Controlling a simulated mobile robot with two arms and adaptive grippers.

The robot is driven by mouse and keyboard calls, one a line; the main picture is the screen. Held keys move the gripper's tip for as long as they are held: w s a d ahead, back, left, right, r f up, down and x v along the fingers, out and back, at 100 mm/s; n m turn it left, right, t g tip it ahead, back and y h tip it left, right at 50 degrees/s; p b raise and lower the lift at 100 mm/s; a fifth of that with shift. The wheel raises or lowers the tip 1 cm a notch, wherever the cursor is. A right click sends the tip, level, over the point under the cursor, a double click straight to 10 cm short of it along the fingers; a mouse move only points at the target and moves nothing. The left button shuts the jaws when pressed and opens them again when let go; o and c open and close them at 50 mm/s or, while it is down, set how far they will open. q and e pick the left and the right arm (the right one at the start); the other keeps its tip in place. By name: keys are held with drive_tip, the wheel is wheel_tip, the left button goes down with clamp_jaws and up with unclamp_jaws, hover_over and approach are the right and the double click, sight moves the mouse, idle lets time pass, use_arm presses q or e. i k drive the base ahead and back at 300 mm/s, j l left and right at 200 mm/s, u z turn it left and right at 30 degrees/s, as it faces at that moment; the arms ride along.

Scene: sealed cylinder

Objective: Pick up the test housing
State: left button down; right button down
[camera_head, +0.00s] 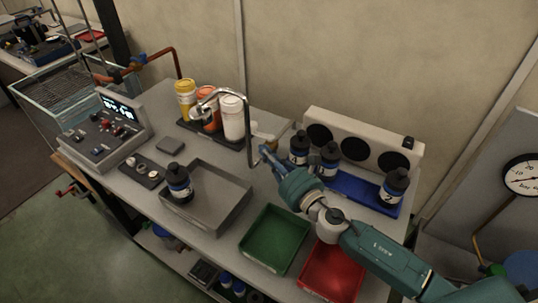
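No item is plainly marked as the test housing; the likely candidates are black cylinders with blue-and-white labels. One black cylinder (179,184) stands upright at the left side of the grey tray (228,222). Several more stand at the blue tray (371,198) at the back right, including a front right one (394,188). My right gripper (266,152) reaches in from the lower right, above the bench beside the curved metal pipe. It is apart from the cylinder in the grey tray. Its fingers are small and partly merged with the background, so their opening is unclear. My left gripper is out of view.
A green tray (274,240) and a red tray (331,272) lie at the front. A curved metal pipe (248,125) rises near yellow, orange and white bottles (232,118). A control box (104,132) stands left; a beige panel (352,135) stands behind.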

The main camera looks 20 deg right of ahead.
sight(177, 176)
drive_tip(key=k+j, duration=0.15)
drive_tip(key=k, duration=0.35)
drive_tip(key=k+j, duration=0.2)
drive_tip(key=k, duration=0.25)
drive_tip(key=k+j, duration=0.15)
drive_tip(key=k, duration=0.35)
